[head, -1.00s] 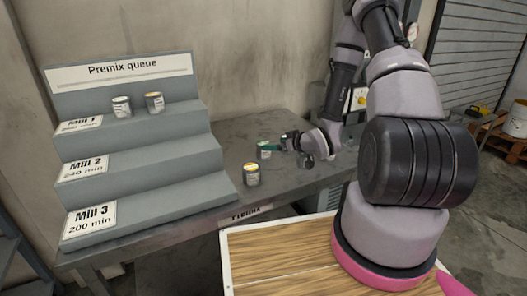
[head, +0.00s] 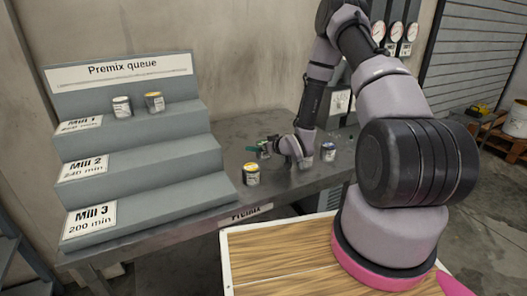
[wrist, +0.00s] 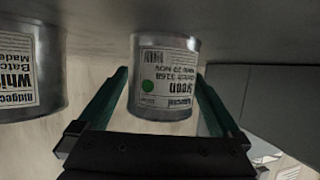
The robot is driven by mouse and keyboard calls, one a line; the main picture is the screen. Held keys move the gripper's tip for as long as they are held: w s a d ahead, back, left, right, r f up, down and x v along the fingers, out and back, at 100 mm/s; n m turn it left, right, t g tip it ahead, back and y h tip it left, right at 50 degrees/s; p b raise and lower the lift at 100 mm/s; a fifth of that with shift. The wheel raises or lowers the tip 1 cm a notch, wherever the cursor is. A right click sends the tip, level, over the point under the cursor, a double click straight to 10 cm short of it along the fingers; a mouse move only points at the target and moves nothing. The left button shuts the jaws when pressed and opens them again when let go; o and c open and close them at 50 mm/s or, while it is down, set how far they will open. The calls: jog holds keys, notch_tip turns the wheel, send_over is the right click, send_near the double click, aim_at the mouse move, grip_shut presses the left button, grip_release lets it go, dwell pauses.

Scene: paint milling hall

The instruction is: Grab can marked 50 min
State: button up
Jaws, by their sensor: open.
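My gripper (wrist: 162,88) is open, with one green finger on each side of a can labelled Green (wrist: 163,95). The wrist view is upside down; the label reads Batch 316B, Made 22 NOV, with a green dot. I read no "50 min" mark on it. In the head view, my gripper (head: 268,146) is beside a green-marked can (head: 262,153) on the table. A can labelled White (wrist: 30,70) stands at the left of the wrist view. A yellow-topped can (head: 251,175) and a blue-marked can (head: 328,152) stand on the table.
The stepped Premix queue rack (head: 170,160) stands at left, its steps marked Mill 1, Mill 2 240 min and Mill 3 200 min. A white-labelled can (head: 121,107) and a yellow one (head: 154,103) stand on its top step. The grey table (head: 215,215) is clear at the front.

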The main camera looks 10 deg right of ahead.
jog(key=shift+w+f, duration=0.1)
jog(key=c, duration=1.5)
